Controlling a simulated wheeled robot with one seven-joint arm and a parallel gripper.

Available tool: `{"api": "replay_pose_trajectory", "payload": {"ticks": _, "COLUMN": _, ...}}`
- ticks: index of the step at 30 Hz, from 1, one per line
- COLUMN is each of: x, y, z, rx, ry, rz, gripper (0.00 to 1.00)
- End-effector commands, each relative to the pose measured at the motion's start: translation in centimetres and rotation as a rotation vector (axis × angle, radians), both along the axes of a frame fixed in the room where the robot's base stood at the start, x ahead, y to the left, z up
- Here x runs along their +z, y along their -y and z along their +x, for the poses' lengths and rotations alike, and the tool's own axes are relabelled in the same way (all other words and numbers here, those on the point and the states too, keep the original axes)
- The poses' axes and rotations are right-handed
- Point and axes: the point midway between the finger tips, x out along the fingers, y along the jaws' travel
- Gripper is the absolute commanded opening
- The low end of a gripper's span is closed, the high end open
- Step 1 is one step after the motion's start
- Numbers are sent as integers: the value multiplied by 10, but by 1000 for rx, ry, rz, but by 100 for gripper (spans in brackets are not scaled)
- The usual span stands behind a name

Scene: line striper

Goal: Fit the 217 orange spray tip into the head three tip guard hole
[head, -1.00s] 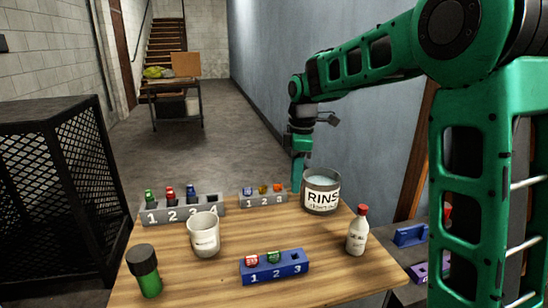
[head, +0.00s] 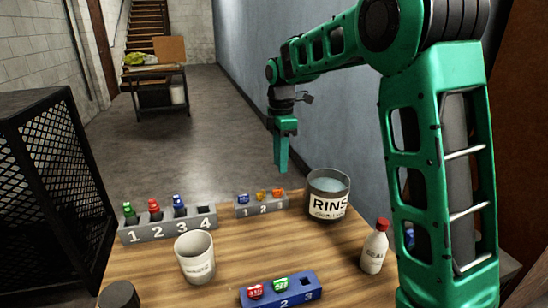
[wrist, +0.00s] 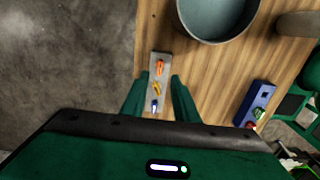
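A small grey block (head: 261,207) numbered 1 to 3 holds a blue tip (head: 243,198), a yellow-orange tip (head: 261,194) and an orange tip (head: 277,192), the orange one in slot 3. In the wrist view, the orange tip (wrist: 160,66) is farthest from my palm. My gripper (head: 282,168) hangs above and behind this block; its two fingers are apart in the wrist view (wrist: 160,85), nothing held. A blue block (head: 282,290) numbered 1 to 3 at the front holds red and green pieces in 1 and 2. Its third hole (wrist: 264,95) is empty. Number 217 is not readable on the orange tip.
A RINSE can (head: 328,195) stands right of the grey block. A white cup (head: 195,258), a red-capped bottle (head: 374,246) and a four-slot grey block (head: 168,226) share the table. A dark mesh cabinet (head: 50,190) is at left. The middle of the table is clear.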

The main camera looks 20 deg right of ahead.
Motion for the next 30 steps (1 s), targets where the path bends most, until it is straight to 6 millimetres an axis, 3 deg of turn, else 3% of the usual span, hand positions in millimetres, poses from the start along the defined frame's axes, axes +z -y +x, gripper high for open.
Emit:
{"api": "replay_pose_trajectory", "payload": {"ticks": 10, "x": -34, "y": -12, "z": 0, "rx": 14, "ry": -2, "rz": -1, "gripper": 27}}
{"api": "replay_pose_trajectory", "payload": {"ticks": 21, "x": -71, "y": -13, "z": -1, "rx": 16, "ry": -2, "rz": -1, "gripper": 27}}
{"api": "replay_pose_trajectory", "payload": {"ticks": 30, "x": -91, "y": -13, "z": 0, "rx": 16, "ry": 1, "rz": 0, "gripper": 27}}
